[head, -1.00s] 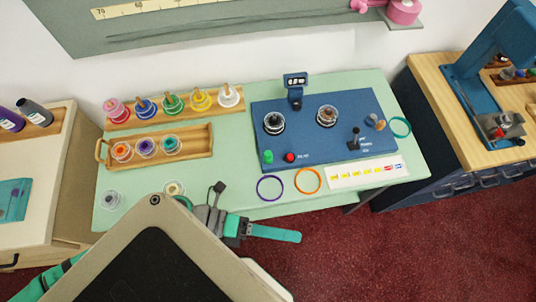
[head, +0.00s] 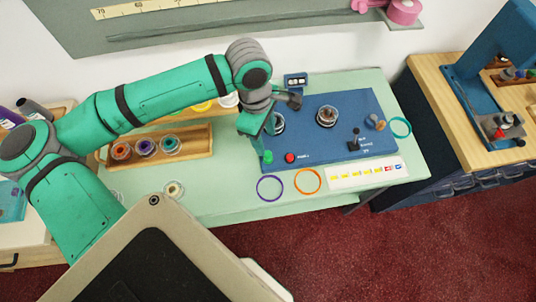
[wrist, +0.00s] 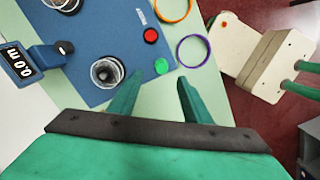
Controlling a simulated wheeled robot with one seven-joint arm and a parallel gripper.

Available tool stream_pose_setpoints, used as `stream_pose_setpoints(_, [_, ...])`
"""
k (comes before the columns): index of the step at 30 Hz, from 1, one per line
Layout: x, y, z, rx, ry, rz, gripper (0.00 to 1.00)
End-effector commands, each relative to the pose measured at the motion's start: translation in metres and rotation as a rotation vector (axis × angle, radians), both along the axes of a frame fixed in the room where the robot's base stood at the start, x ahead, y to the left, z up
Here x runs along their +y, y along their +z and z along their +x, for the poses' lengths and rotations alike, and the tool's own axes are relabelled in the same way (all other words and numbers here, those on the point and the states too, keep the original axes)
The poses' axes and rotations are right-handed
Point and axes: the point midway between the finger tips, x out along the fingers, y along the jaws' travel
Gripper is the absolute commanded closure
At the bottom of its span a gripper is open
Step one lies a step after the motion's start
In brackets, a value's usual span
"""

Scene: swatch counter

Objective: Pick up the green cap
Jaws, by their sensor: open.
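A small round green cap (head: 268,157) sits at the front left corner of the blue board, beside a red one (head: 290,157). In the wrist view the green cap (wrist: 161,66) shows just beyond the fingertips, roughly between their lines. My gripper (wrist: 155,84) is open and empty, its two teal fingers apart with nothing between them. In the head view my gripper (head: 258,136) is over the left edge of the blue board, close to the green cap; the exact height gap is hard to tell. The red cap shows in the wrist view (wrist: 151,35).
Glass jars (head: 327,116) stand on the blue board (head: 350,110), near a display post (wrist: 45,56). Purple (head: 270,188) and orange (head: 308,181) rings lie in front. A wooden rack (head: 202,151) of jars is at left. My arm hides much of the back rack.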

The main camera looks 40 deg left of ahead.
Motion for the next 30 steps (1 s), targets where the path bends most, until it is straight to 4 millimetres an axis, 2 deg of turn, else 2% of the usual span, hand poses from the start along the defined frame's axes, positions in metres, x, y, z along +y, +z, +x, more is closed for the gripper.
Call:
stream_pose_setpoints(3, [-0.003,-0.018,0.0,0.001,0.002,-0.004,0.55])
stream_pose_setpoints(6, [-0.004,-0.029,0.0,0.001,0.002,-0.004,0.55])
stream_pose_setpoints(14, [-0.007,-0.043,0.0,0.001,0.002,-0.006,0.55])
stream_pose_setpoints(24, [-0.008,-0.08,-0.003,0.002,0.012,-0.006,0.55])
stream_pose_setpoints(30, [-0.01,-0.087,-0.001,0.003,0.005,-0.004,0.55])
